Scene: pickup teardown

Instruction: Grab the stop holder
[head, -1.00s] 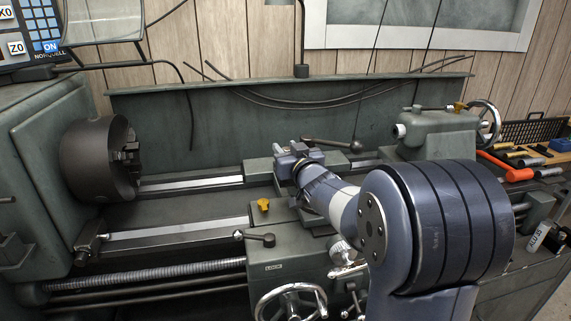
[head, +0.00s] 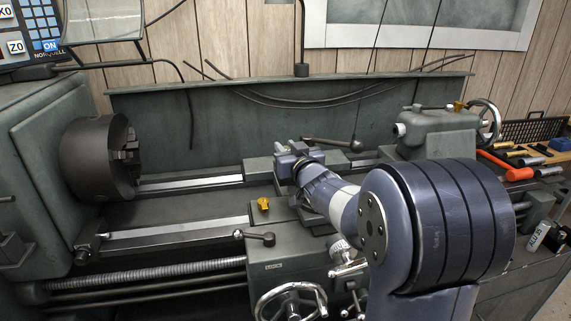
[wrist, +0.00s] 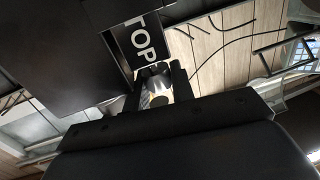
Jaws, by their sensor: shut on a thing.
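The stop holder (wrist: 143,44) is a dark block with white letters reading "TOP" in the wrist view. It sits at the fingertips, and the letters are partly cut off. My gripper (wrist: 158,84) is shut on it, with a finger either side of a small pale and yellowish part. The exact contact is partly hidden. In the head view my gripper (head: 287,162) is at the lathe's tool post area, above the carriage, and my own wrist hides much of what it holds.
The chuck (head: 98,158) is at the left and the tailstock (head: 436,132) at the right. A lever with a dark knob (head: 356,146) stands close behind my gripper. A yellow knob (head: 263,204) and another lever (head: 262,239) are in front. The bed left of the carriage is clear.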

